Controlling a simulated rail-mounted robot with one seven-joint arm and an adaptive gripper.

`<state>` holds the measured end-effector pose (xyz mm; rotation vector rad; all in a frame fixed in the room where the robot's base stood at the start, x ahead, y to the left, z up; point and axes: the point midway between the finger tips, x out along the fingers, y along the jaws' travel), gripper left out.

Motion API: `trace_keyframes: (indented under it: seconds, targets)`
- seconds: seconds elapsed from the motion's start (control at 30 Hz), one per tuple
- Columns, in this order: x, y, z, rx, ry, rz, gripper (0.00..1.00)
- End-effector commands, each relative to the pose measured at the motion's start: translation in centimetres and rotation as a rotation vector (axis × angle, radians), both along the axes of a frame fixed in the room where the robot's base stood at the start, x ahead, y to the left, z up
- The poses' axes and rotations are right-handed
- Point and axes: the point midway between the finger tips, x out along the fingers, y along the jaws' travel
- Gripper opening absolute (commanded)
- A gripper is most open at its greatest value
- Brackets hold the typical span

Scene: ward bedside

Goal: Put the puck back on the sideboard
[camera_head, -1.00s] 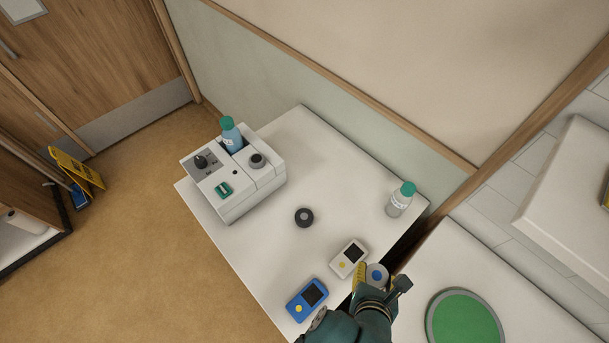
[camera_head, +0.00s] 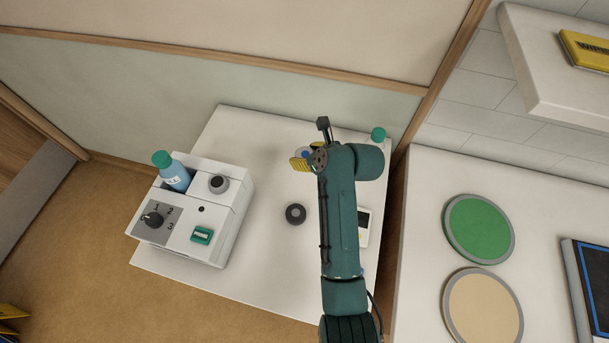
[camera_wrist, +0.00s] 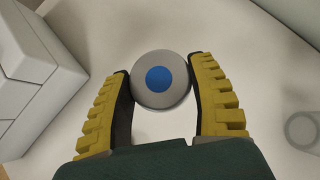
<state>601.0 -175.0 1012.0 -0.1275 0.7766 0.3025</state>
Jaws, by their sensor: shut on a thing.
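The grey puck with a blue centre (camera_wrist: 160,79) is between the yellow fingers of my gripper (camera_wrist: 162,88), which is shut on it. In the head view my gripper (camera_head: 305,160) is over the back part of the left white table (camera_head: 255,135), and the puck is mostly hidden behind it. The wrist view shows white surface below the puck; I cannot tell the height of the gap. A dark round puck-like piece (camera_head: 296,214) lies on the table, in front of the gripper.
A white machine (camera_head: 205,205) with a blue bottle (camera_head: 171,171) stands left. A teal-capped bottle (camera_head: 379,135) is partly hidden behind my arm, as is a white handset (camera_head: 364,227). Green (camera_head: 479,229) and beige (camera_head: 482,309) discs lie on the right-hand white surface. Table between machine and gripper is clear.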

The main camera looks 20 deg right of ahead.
Motion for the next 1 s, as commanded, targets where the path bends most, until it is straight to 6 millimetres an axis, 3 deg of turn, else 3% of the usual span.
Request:
trace_keyframes:
  seconds: [0.1,0.47,0.83,0.87,0.97,1.0]
  targets:
    - [-0.1,0.1,-3.1,0.003,0.003,-0.001,0.19]
    - [0.0,0.1,-8.4,0.002,0.002,-0.001,0.19]
    - [0.0,0.1,-8.9,0.000,-0.001,-0.001,0.19]
    - [-0.1,0.1,-9.0,0.002,0.002,-0.001,0.65]
    - [-0.1,0.1,-9.0,0.002,0.002,-0.001,0.84]
    - [-0.1,0.1,-9.0,0.002,0.002,-0.001,0.85]
